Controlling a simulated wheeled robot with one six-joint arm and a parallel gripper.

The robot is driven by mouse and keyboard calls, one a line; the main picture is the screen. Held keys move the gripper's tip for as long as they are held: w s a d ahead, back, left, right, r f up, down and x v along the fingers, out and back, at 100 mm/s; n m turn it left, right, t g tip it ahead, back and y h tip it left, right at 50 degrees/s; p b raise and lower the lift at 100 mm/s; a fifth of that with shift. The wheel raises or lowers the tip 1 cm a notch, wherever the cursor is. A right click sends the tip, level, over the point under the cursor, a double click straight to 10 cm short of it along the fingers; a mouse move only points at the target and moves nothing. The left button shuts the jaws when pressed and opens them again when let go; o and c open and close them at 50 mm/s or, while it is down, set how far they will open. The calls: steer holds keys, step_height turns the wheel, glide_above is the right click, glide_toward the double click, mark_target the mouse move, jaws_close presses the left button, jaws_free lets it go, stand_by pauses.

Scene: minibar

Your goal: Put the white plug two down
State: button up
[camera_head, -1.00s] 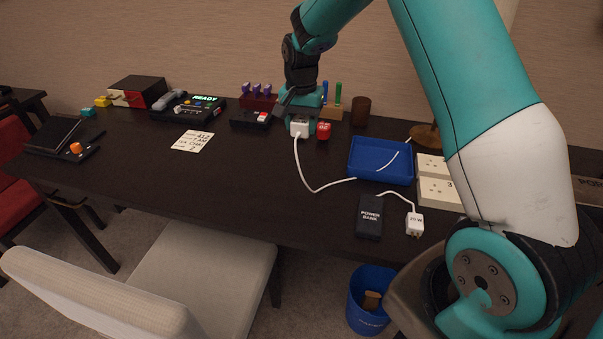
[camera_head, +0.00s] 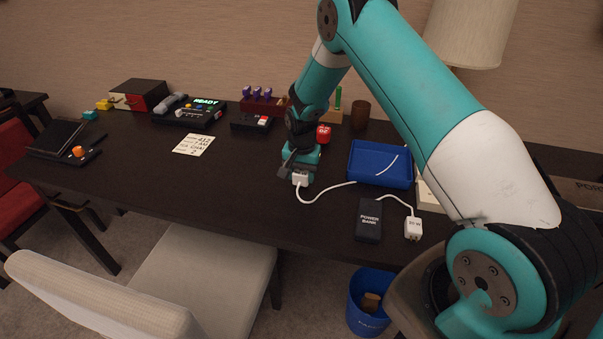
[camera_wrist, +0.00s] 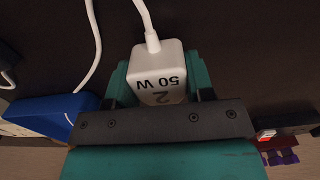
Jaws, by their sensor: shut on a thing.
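The white plug two (camera_wrist: 158,75), marked "2" and "50 W", is between the fingers of my gripper (camera_wrist: 160,88) in the wrist view, and the gripper is shut on it. In the head view the plug (camera_head: 300,178) shows at the tip of my gripper (camera_head: 299,172), over the front middle of the dark desk (camera_head: 190,190). Its white cable (camera_head: 335,188) runs right towards the blue tray. I cannot tell whether the plug touches the desk.
The blue tray (camera_head: 379,180) is to the right. A black power bank (camera_head: 369,220) and another white plug (camera_head: 413,229) lie at the front right. A paper note (camera_head: 194,143) lies left. Desk left of the gripper is clear.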

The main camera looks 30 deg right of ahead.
steer(key=shift+f, duration=0.1)
steer(key=o, duration=1.2)
